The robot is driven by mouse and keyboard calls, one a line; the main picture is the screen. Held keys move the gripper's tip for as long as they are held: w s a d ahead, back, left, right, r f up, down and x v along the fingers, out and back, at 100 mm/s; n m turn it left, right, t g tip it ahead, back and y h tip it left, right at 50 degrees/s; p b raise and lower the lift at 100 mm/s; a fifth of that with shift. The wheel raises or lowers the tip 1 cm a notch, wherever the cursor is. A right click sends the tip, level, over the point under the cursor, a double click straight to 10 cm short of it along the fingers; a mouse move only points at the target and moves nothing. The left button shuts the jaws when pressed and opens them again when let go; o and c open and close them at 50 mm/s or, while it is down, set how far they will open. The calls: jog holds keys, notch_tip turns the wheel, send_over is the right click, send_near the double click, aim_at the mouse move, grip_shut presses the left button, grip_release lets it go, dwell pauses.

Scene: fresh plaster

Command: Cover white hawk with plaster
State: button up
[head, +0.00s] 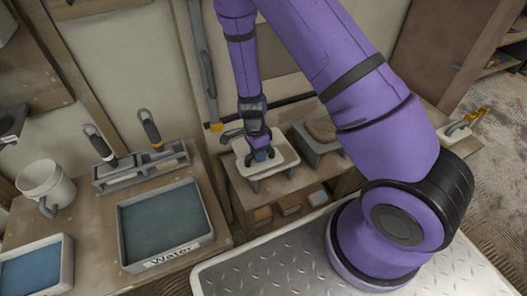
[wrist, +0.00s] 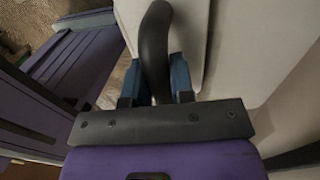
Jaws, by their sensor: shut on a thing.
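A white flat board (head: 287,154), which looks like the white hawk, lies on the wooden stand beneath my gripper. My gripper (head: 262,154) reaches down over it and hides part of it. In the wrist view my gripper (wrist: 155,88) has its blue fingers shut on a dark curved handle (wrist: 155,40). A pale flat surface (wrist: 188,35) shows just beyond that handle. I cannot tell which tool the handle belongs to.
Left are a water tray (head: 208,240), a second blue-filled tray (head: 68,262), a white bucket (head: 40,180) and a rack (head: 130,177) with two handled tools. A yellow-handled tool (head: 463,122) lies at right. Small blocks (head: 289,204) sit on a lower shelf. The wall is close behind.

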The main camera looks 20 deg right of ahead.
jog(key=shift+a, duration=0.25)
jog(key=shift+w, duration=4.55)
grip_shut()
jog(key=shift+d+r, duration=0.1)
jog(key=shift+d, duration=4.4)
jog(key=shift+a+f, duration=0.2)
jog(key=shift+a, duration=4.3)
notch_tip(320, 180, up, 7)
